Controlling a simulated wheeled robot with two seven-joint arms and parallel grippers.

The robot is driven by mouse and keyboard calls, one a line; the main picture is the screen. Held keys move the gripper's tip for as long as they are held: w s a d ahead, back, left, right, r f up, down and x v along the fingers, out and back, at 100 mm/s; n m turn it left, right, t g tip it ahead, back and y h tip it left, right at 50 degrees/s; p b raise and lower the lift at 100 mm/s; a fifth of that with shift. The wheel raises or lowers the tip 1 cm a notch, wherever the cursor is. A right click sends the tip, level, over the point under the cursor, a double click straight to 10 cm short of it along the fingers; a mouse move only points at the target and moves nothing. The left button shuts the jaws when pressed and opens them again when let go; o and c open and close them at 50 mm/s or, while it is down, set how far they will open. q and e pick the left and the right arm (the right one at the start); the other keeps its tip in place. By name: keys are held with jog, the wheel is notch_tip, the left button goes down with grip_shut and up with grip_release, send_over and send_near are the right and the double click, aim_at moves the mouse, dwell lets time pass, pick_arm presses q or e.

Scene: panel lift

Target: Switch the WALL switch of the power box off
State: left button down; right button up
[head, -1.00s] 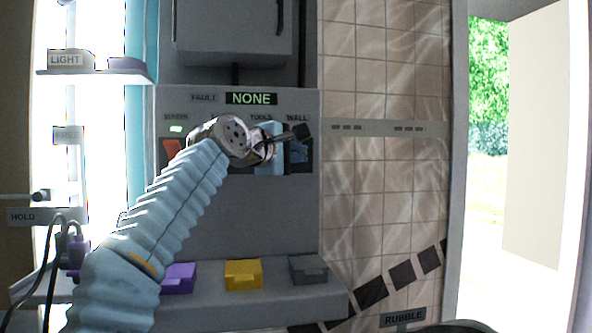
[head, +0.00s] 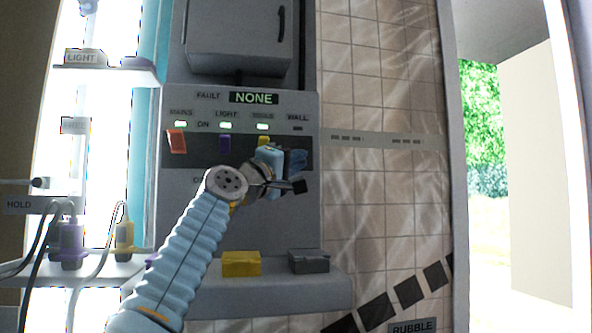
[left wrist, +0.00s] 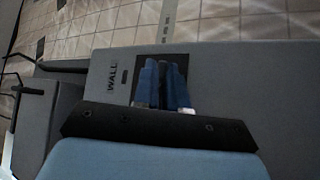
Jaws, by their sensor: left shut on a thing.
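The grey power box (head: 290,220) stands ahead, with a row of switches on a dark strip. At its right end is the WALL label; the small WALL lamp (head: 298,129) below it is dark, as in the left wrist view (left wrist: 124,76). My left gripper (head: 296,163) is at the WALL place, its blue fingers pointing at the panel. In the left wrist view the fingers (left wrist: 163,88) are close together around the WALL switch (left wrist: 163,70), which they mostly hide. The switch's exact position is hard to see. My right gripper is not in view.
The red (head: 177,141), purple (head: 224,144) and yellow (head: 264,141) switches sit left of WALL, with green lamps lit above them. The fault display (head: 254,97) reads NONE. A ledge with yellow (head: 241,264) and grey (head: 309,261) blocks juts out below. A tiled wall (head: 380,200) is at right.

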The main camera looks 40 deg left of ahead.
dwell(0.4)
pick_arm(q)
jog(key=c, duration=1.5)
grip_release()
jog(key=shift+a, duration=0.1)
jog(key=shift+o, duration=0.2)
jog(key=b+v, duration=0.3)
jog(key=v, duration=1)
jog(key=shift+s+f, duration=0.25)
jog(key=shift+s, duration=0.05)
